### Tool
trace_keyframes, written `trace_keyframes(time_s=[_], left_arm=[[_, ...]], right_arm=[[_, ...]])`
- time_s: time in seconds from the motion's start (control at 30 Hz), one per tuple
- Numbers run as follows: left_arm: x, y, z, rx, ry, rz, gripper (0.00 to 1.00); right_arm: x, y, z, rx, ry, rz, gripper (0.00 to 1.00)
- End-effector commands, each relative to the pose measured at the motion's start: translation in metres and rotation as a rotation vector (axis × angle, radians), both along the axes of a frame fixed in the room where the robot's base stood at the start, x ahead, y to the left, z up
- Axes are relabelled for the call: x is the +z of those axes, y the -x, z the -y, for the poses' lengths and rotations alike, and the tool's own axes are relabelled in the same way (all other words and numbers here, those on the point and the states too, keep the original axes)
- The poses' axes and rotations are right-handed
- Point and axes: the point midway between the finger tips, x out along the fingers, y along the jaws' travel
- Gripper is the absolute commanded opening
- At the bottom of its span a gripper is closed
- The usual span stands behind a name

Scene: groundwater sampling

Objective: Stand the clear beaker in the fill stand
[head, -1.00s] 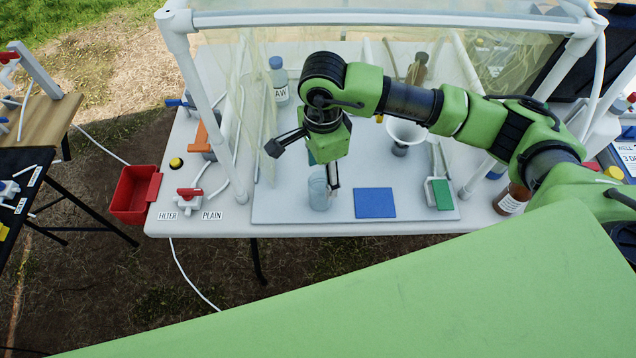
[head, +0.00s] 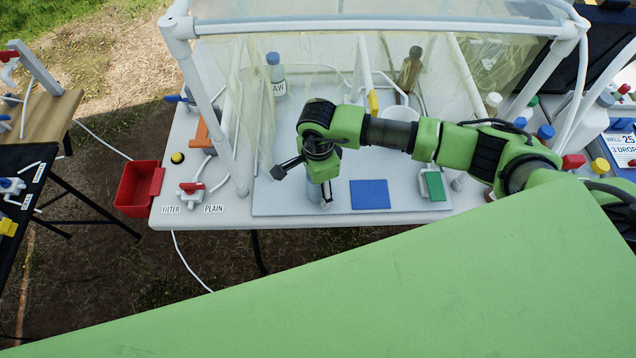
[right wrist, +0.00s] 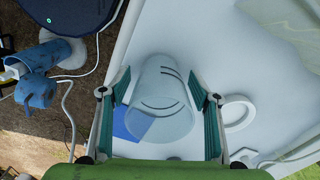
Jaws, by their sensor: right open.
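The clear beaker (right wrist: 160,98) stands between the two teal-padded fingers of my right gripper (right wrist: 158,76) in the right wrist view. The fingers are apart, with one on each side of it, and small gaps seem to show beside the beaker. In the head view my right gripper (head: 303,183) is low over the front of the white tray, and it hides most of the beaker (head: 313,204). A white ring (right wrist: 238,113) lies beside the right finger in the right wrist view; I cannot tell if it belongs to the fill stand. My left gripper is out of view.
A blue square pad (head: 370,195) lies right of the gripper, with a green-and-white block (head: 432,186) farther right. A bottle marked AW (head: 276,78) stands behind. Clear screens and white posts frame the work area. A red bin (head: 134,192) hangs at the table's left.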

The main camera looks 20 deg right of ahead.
Motion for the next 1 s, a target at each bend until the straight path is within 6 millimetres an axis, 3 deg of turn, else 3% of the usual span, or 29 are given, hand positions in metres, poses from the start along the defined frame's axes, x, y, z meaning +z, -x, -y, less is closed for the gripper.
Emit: trace_keyframes(time_s=[0.07, 0.2, 0.67, 0.87, 1.0], left_arm=[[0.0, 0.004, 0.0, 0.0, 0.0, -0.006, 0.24], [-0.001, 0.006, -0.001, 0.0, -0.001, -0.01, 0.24], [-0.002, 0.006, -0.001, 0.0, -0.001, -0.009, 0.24], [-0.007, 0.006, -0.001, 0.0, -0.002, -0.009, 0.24], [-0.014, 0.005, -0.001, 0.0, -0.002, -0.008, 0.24]], right_arm=[[0.0, 0.0, 0.0, 0.0, 0.0, 0.0, 0.52], [0.0, 0.0, 0.0, 0.0, 0.0, 0.0, 0.19], [0.006, 0.0, 0.0, 0.0, 0.0, 0.001, 0.16], [0.03, -0.001, 0.0, 0.001, -0.001, 0.005, 0.16], [0.051, 0.015, -0.011, 0.007, -0.002, 0.004, 0.16]])
